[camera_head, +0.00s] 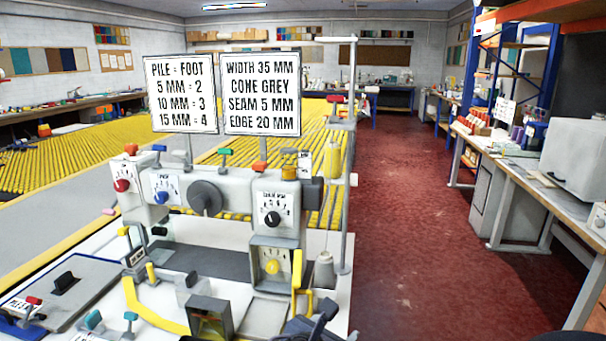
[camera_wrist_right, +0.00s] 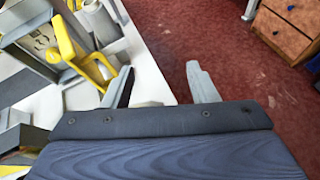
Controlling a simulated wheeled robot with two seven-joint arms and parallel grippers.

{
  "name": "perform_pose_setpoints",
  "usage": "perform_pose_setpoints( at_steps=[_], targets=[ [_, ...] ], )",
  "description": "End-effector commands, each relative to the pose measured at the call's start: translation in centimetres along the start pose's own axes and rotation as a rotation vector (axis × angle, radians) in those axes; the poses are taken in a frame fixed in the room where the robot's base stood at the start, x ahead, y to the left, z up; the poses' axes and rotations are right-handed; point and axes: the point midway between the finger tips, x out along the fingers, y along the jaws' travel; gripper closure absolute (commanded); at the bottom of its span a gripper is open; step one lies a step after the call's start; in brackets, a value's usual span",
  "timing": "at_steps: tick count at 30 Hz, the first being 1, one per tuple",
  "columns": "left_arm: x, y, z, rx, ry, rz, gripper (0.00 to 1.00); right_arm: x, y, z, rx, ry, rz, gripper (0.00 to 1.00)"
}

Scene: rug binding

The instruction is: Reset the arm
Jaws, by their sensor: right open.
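My right gripper (camera_head: 318,323) shows at the bottom edge of the head view, in front of the binding machine (camera_head: 225,205). In the right wrist view its two grey fingers (camera_wrist_right: 160,68) are spread apart with nothing between them. The fingers are over the white table edge and the red floor. A yellow lever (camera_wrist_right: 70,45) of the machine is left of the fingers in that view and apart from them. The same yellow lever stands just behind the gripper in the head view (camera_head: 297,270). My left gripper is not in view.
Two sign boards (camera_head: 262,93) stand above the machine. A grey thread cone (camera_head: 325,272) and a tall pole (camera_head: 348,200) stand at its right side. Red floor (camera_head: 420,240) is open to the right, before a workbench (camera_head: 530,185).

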Motion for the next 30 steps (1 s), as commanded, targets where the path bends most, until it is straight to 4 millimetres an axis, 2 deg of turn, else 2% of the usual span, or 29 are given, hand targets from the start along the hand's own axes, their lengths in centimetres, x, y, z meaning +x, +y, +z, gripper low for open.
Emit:
perform_pose_setpoints(
  at_steps=[3,5,6,9,13,16,18,21,25,30],
  targets=[
    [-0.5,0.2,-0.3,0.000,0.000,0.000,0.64,1.8,-6.3,0.3,0.291,0.190,-0.148,0.47],
    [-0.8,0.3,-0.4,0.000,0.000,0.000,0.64,2.1,-9.9,-0.1,0.488,0.299,-0.244,0.47],
    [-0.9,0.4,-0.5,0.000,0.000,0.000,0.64,2.0,-12.4,-0.4,0.637,0.371,-0.314,0.47],
    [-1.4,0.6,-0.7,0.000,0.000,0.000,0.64,0.4,-17.6,-1.4,1.027,0.530,-0.495,0.47],
    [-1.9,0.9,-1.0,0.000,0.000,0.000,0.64,-3.1,-22.1,-2.4,1.541,0.673,-0.715,0.47],
    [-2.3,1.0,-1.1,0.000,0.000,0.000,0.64,-6.0,-23.8,-2.7,1.919,0.741,-0.859,0.47],
    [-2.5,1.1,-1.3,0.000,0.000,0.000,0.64,-7.7,-24.4,-2.7,2.151,0.767,-0.938,0.47],
    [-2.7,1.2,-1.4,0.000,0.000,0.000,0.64,-9.4,-24.6,-2.6,2.409,0.787,-1.015,0.47],
    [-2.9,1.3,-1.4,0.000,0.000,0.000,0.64,-10.5,-24.5,-2.5,2.606,0.800,-1.065,0.47],
    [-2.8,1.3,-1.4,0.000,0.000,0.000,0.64,-10.8,-24.4,-2.5,2.666,0.805,-1.084,0.47]
  ],
)
